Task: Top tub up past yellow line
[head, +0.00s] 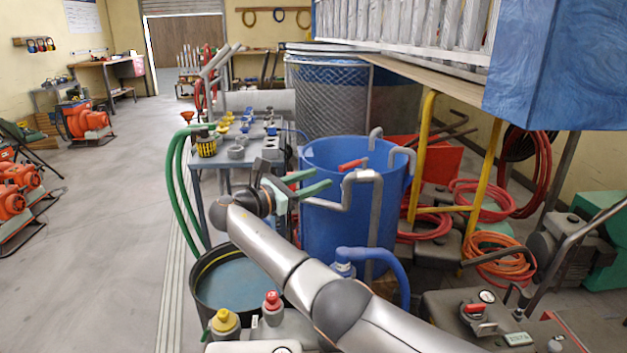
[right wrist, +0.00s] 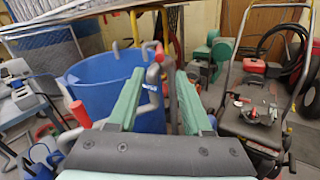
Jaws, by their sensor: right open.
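A dark round tub (head: 196,283) stands on the floor at the lower left centre of the head view, with bluish water (head: 240,283) inside. A yellow line (head: 212,257) shows on its inner wall, above the water where I can see it. A tall blue barrel (head: 335,225) stands behind and right, with a grey bent pipe (head: 374,215) and a red lever (head: 352,165) at its rim. The barrel also shows in the right wrist view (right wrist: 95,85). My right gripper (head: 322,178) is open, its green fingers in front of the barrel near the pipe. My left gripper is out of view.
A blue hose (head: 388,262) bends beside the barrel. A green hose (head: 180,190) hangs by the parts table (head: 193,168). A blue-sided rack (head: 555,65) overhangs at right.

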